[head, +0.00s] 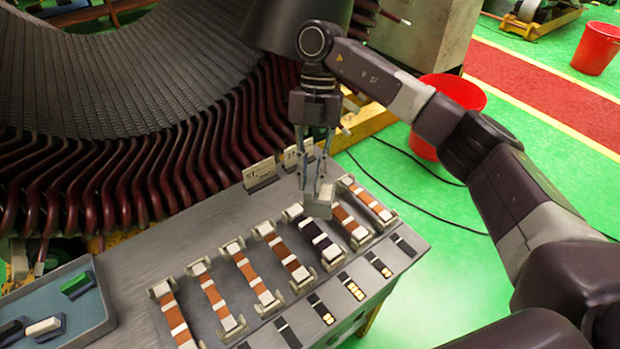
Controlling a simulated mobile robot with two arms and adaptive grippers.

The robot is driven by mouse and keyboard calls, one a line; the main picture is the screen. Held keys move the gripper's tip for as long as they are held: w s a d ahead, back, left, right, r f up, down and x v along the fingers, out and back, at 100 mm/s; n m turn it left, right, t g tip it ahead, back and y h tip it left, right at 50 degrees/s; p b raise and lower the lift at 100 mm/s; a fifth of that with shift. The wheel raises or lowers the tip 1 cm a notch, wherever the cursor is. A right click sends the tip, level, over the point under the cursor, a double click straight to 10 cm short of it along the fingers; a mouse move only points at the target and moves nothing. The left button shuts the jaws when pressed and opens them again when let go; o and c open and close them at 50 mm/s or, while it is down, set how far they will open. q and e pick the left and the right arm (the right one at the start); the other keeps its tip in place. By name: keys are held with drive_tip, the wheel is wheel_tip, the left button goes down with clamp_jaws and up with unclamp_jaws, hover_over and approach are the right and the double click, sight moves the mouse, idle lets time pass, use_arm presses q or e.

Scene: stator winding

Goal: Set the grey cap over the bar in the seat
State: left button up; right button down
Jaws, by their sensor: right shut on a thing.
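My right gripper (314,188) points down over the back of the row of seats, shut on the grey cap (319,206). The cap is a small grey block between the fingertips, above or close to the far end of the dark bar (318,237). I cannot tell whether it touches anything there. The dark bar lies in its seat, with light blocks at its ends. Several orange-brown bars (243,269) lie in similar seats on both sides. My left gripper is out of view.
The seats stand on a grey bench (140,270). A blue-grey tray (98,333) with green, white and black pieces is at lower left. Small cards (258,173) stand behind the seats. The large stator (130,90) fills the back left. A red bucket (462,92) stands behind my right arm.

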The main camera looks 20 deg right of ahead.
drive_tip(key=m, duration=0.1)
drive_tip(key=f+m+y, duration=0.1)
drive_tip(key=shift+w+m, duration=0.1)
drive_tip(key=shift+m, duration=0.2)
drive_tip(key=shift+w+f+m+t+y+p, duration=0.15)
drive_tip(key=shift+f+m+t+p, duration=0.1)
drive_tip(key=shift+m, duration=0.25)
drive_tip(key=shift+s+f+m+t+y+p, duration=0.15)
drive_tip(key=shift+m+t, duration=0.1)
drive_tip(key=shift+m, duration=0.25)
drive_tip(key=m, duration=0.1)
drive_tip(key=f+m, duration=0.1)
drive_tip(key=m+t, duration=0.1)
drive_tip(key=shift+w+f+m+y, duration=0.2)
drive_tip(key=shift+w+m+y, duration=0.05)
drive_tip(key=shift+m+y, duration=0.05)
drive_tip(key=shift+f, duration=0.15)
wheel_tip(320, 180, down, 4)
drive_tip(key=b, duration=0.2)
drive_tip(key=shift+a+f+b, duration=0.1)
drive_tip(key=shift+b, duration=0.3)
drive_tip(key=shift+f+b, duration=1.1)
drive_tip(key=shift+f, duration=1.1)
